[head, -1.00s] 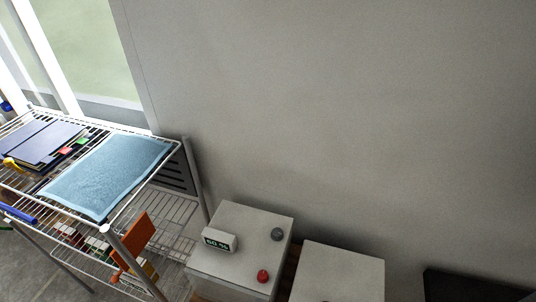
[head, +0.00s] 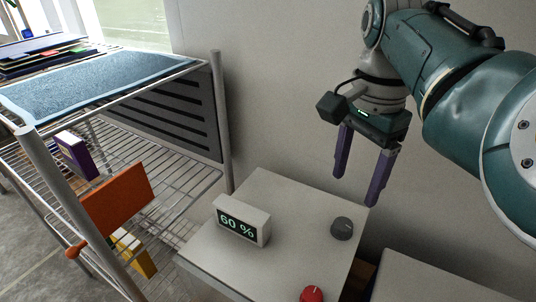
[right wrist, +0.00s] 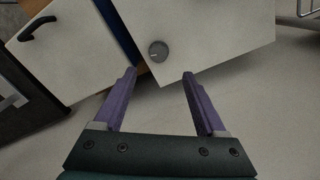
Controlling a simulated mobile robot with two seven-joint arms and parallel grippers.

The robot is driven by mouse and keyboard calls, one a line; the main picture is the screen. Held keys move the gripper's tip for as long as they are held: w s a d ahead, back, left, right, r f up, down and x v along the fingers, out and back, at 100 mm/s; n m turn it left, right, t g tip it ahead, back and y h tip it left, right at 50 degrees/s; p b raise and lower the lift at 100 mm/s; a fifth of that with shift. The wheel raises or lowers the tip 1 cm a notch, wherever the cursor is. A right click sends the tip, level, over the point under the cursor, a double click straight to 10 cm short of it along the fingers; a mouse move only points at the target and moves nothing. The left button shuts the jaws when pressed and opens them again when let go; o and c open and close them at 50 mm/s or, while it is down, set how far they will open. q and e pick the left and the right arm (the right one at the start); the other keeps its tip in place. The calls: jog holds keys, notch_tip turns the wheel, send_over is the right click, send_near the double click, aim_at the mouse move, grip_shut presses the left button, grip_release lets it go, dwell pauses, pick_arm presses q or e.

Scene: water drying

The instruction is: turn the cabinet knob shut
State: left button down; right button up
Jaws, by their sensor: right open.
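A white cabinet (head: 290,225) stands against the wall. On its top are a dark grey round knob (head: 342,228), a red knob (head: 312,294) cut by the lower edge, and a small display (head: 242,220) reading 60 %. My right gripper (head: 361,190) is open and empty, its purple fingers pointing down just above and behind the grey knob, not touching it. In the right wrist view, the grey knob (right wrist: 158,51) lies ahead, roughly between the lines of the open fingers (right wrist: 160,82). My left gripper is not in view.
A wire rack (head: 150,150) stands at the left, with a blue mat (head: 85,85) on top and an orange board (head: 117,200) at its side. Another white cabinet (head: 425,280) stands to the right, past a narrow gap. A wall closes off the back.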

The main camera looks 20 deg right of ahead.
aim_at(344, 223)
notch_tip(344, 223, down, 10)
jog(key=b, duration=0.2)
jog(key=shift+s+r+b, duration=0.15)
jog(key=shift+r+b, duration=0.1)
jog(key=shift+b, duration=0.15)
grip_shut()
